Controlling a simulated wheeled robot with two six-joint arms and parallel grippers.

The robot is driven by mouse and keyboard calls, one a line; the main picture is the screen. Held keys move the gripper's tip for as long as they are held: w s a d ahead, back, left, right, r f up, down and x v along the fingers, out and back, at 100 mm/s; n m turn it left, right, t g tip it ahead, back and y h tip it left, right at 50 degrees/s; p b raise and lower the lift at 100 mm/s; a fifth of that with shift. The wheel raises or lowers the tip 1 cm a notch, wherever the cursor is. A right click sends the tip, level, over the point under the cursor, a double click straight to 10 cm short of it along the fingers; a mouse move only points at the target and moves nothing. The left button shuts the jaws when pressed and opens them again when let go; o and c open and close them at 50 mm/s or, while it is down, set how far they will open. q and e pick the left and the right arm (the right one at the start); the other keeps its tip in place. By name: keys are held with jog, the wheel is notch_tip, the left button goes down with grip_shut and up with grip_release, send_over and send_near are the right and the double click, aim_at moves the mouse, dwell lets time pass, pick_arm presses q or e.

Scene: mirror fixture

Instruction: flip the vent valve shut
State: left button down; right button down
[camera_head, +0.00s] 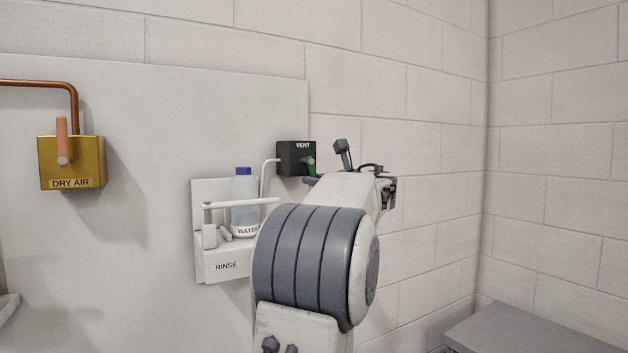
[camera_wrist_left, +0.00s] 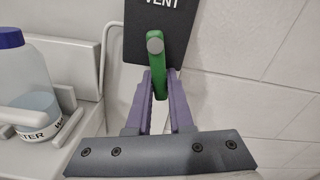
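The vent valve is a black box (camera_head: 295,157) labelled VENT on the wall panel's right edge. Its green handle (camera_head: 311,167) slants down and to the right in the head view. In the left wrist view the green handle (camera_wrist_left: 160,75) hangs below a grey pivot knob on the box (camera_wrist_left: 139,40). In the head view my left gripper (camera_head: 311,180) is mostly hidden behind my own wrist. My right gripper is in neither view.
A RINSE shelf (camera_head: 226,264) with a WATER bottle (camera_head: 245,205) stands left of my arm, close to the gripper. A thin tube runs up to the vent box. A DRY AIR valve (camera_head: 72,163) is far left. A grey bench (camera_head: 540,330) is lower right.

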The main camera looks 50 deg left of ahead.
pick_arm(q)
jog(key=m, duration=0.1)
jog(key=s+m, duration=0.1)
jog(key=m, duration=0.1)
jog(key=shift+s+a+f, duration=0.1)
jog(key=shift+a, duration=0.05)
jog(key=c, duration=0.8)
grip_release()
jog(key=b+v, duration=0.4)
jog(key=v, duration=0.6)
jog(key=shift+d+b, duration=0.25)
jog(key=shift+b, duration=0.05)
